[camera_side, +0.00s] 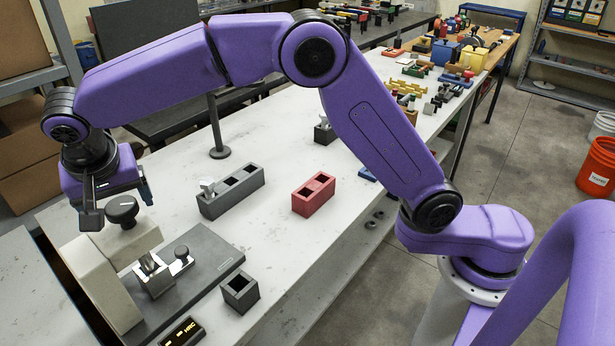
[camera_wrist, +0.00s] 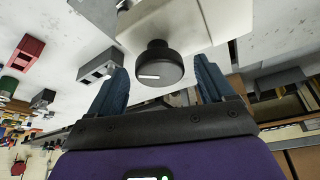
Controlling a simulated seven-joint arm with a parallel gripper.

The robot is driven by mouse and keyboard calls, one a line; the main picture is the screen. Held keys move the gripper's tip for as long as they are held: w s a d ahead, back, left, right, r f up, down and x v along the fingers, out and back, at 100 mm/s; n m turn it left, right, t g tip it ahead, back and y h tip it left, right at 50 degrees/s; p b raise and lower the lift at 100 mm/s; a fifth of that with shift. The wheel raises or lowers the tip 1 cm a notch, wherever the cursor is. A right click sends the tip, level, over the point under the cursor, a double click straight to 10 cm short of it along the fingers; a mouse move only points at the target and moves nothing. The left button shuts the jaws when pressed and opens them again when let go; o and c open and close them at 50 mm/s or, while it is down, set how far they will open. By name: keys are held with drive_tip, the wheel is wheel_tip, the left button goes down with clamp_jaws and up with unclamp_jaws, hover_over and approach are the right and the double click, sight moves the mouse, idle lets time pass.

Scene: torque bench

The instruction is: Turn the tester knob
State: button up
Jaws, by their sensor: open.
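The tester (camera_side: 98,283) is a cream housing at the left end of the bench, with a dark grey base plate (camera_side: 215,262). Its black round knob (camera_side: 122,209) sits on top of the housing. In the wrist view the knob (camera_wrist: 158,66) shows a white pointer line toward the left, and the cream housing (camera_wrist: 185,22) is behind it.
A dark square block (camera_side: 240,291), a long grey block (camera_side: 232,193) and a red two-hole block (camera_side: 314,194) stand to the right. The bench between them is clear.

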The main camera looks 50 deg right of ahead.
drive_tip(key=n+y, duration=0.1)
drive_tip(key=n, duration=0.2)
drive_tip(key=n+y, duration=0.1)
drive_tip(key=n, duration=0.2)
drive_tip(key=shift+d+n+y, duration=0.2)
drive_tip(key=shift+n+y, duration=0.1)
drive_tip(key=n+y, duration=0.1)
drive_tip(key=n, duration=0.2)
drive_tip(key=n+y, duration=0.1)
drive_tip(key=n, duration=0.2)
drive_tip(key=shift+w+d+n+g, duration=0.1)
drive_tip(key=shift+d+n+g, duration=0.05)
drive_tip(key=shift+n+g, duration=0.2)
drive_tip(key=v, duration=1.7)
drive_tip(key=s+d+f+n+g, duration=0.1)
drive_tip(key=s+d+f, duration=0.5)
drive_tip(key=s+d, duration=0.2)
drive_tip(key=s+d+f+n+g+h, duration=0.1)
drive_tip(key=s+d+f, duration=0.6)
drive_tip(key=s, duration=0.3)
drive_tip(key=shift+d+g+h, duration=0.3)
drive_tip(key=shift+d+g, duration=0.05)
drive_tip(key=shift+d, duration=0.1)
drive_tip(key=shift+n, duration=0.25)
